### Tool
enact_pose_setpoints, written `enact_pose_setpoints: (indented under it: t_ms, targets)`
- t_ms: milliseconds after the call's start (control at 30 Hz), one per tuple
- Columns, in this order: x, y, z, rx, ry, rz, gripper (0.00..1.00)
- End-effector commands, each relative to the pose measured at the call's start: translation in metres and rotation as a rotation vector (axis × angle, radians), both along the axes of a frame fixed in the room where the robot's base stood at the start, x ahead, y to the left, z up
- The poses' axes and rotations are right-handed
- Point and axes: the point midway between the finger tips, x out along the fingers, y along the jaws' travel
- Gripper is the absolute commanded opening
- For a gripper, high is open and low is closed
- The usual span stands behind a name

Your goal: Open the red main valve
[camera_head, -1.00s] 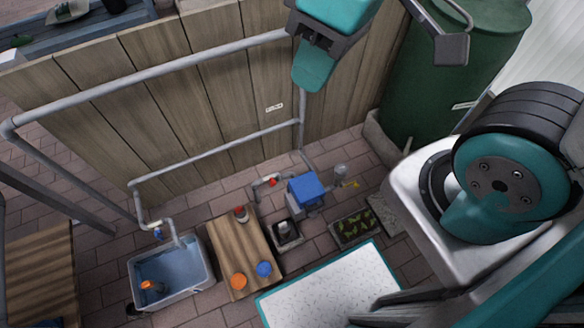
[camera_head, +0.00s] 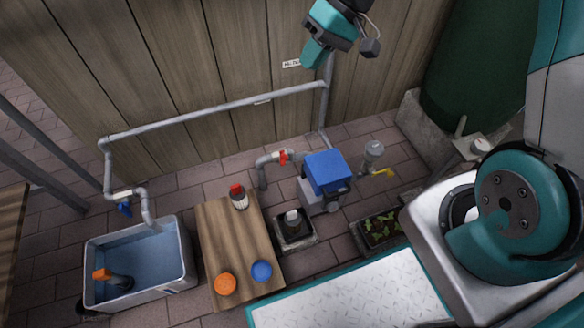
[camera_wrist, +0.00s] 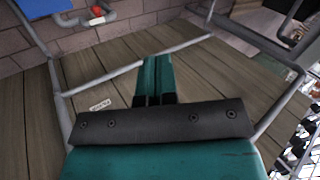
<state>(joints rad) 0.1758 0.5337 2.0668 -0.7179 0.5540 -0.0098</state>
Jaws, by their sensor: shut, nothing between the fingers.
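The red valve handle (camera_head: 283,157) sits on a grey pipe (camera_head: 264,165) low by the wooden fence, just left of a blue-topped pump box (camera_head: 326,172). It also shows small near the top of the wrist view (camera_wrist: 97,11). My gripper (camera_head: 311,58) is high in front of the fence, well above the valve and apart from it. Its teal fingers (camera_wrist: 155,75) are together and empty in the wrist view. The exact turn of the valve handle is too small to tell.
A grey pipe (camera_head: 215,113) runs along the fence. A water tub (camera_head: 188,262), a wooden board (camera_head: 235,244) with a bottle and orange and blue caps, a planter (camera_head: 378,230) and a green tank (camera_head: 470,75) stand around. A yellow-handled tap (camera_head: 378,172) is right of the pump.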

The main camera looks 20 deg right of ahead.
Motion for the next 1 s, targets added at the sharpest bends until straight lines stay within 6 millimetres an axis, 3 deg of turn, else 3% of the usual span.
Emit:
enact_pose_setpoints:
  t_ms: [33,100,300,400,500,700,1000]
  targets:
    - [0.009,-0.01,-0.05,0.017,0.014,-0.026,0.0]
    - [0.019,-0.021,-0.09,0.04,0.026,-0.059,0.0]
    - [0.041,-0.052,-0.196,0.105,0.051,-0.145,0.0]
    - [0.047,-0.064,-0.234,0.13,0.059,-0.179,0.0]
    - [0.05,-0.072,-0.259,0.147,0.064,-0.203,0.0]
    - [0.053,-0.076,-0.279,0.161,0.066,-0.22,0.0]
    - [0.056,-0.041,-0.319,0.161,0.069,-0.217,0.0]
